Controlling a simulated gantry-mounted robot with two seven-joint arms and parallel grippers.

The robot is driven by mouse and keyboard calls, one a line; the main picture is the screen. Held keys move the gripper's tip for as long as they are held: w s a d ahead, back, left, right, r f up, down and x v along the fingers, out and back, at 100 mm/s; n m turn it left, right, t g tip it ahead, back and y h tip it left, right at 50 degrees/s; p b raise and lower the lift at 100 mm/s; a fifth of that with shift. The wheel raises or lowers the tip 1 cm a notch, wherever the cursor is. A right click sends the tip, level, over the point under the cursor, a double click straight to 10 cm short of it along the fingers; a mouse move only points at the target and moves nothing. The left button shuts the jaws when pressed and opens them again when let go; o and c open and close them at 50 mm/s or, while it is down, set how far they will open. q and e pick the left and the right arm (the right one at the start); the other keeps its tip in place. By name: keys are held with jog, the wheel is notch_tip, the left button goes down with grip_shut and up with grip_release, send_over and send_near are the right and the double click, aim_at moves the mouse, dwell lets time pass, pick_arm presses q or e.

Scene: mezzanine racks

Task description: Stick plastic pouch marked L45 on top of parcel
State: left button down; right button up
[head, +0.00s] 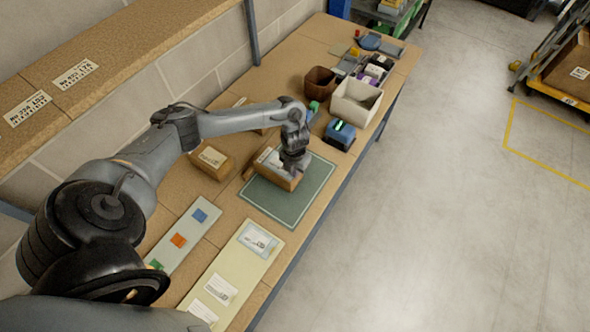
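A brown cardboard parcel (277,177) lies on a dark green mat (275,203) on the bench. My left gripper (295,168) points down at the parcel's right part, touching it or just above it. Its fingers are too small and dark to show whether they are open or shut. A whitish patch (271,158) shows on the parcel's top, partly beside the gripper. Several pouches or labels lie on a pale board in front: one with a bluish border (258,240) and a white one (220,288). Their markings are too small to read. My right gripper is out of view.
A second brown box (212,160) stands left of the mat. A blue dispenser (340,134), a cream bin (355,102) and a brown bin (320,83) stand behind. A grey strip (180,240) bears coloured squares.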

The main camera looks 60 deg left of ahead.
pick_arm(q)
jog(key=shift+f, duration=0.15)
dwell(0.7)
jog(key=c, duration=0.9)
grip_release()
jog(key=shift+c, duration=0.2)
jog(key=shift+r+p, duration=1.15)
jog(key=shift+r, duration=0.35)
notch_tip(320, 180, up, 4)
jog(key=p, duration=0.3)
